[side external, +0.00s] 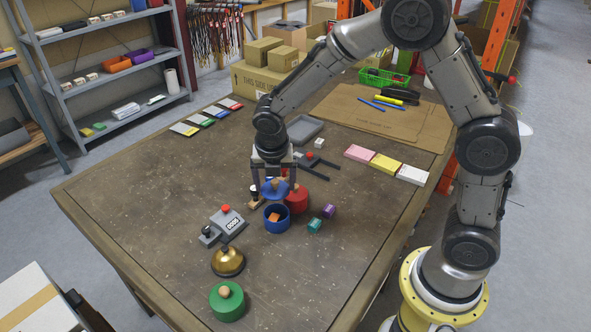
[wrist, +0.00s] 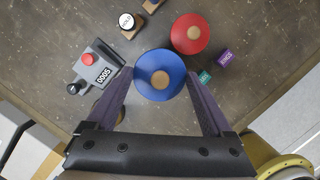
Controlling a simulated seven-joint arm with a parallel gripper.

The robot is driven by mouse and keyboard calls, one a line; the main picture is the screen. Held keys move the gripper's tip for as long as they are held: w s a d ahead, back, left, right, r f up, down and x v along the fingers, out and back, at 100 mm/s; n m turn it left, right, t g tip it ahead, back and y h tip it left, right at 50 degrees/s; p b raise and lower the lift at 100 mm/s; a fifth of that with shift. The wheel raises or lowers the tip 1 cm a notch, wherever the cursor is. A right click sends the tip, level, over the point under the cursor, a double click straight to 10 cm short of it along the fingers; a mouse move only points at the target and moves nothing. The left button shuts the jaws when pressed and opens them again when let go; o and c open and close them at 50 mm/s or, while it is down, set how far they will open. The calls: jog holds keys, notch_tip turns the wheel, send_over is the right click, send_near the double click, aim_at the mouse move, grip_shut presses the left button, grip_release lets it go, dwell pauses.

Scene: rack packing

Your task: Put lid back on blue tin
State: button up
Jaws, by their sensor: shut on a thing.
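My gripper (side external: 274,183) is shut on the blue lid (side external: 272,193), a round disc with a wooden knob. In the wrist view the blue lid (wrist: 150,88) sits between the fingertips, which are at its left and right edges. The blue tin (side external: 277,224) stands upright and open on the table, with an orange block (side external: 275,216) inside. The lid is above and slightly behind the tin in the side view, apart from its rim. In the wrist view the tin cannot be seen.
A red tin (side external: 298,203) stands close behind the blue tin. Teal (side external: 314,225) and purple (side external: 328,211) blocks lie at its right. A grey counter device (side external: 227,222), brass bell (side external: 228,262) and green tin (side external: 227,303) stand left and in front. The table's right front is clear.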

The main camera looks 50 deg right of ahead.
jog(key=shift+a+f, duration=0.1)
jog(key=shift+f, duration=3.1)
jog(key=shift+f, duration=0.2)
jog(key=o, duration=1.1)
jog(key=shift+r, duration=3.55)
grip_shut()
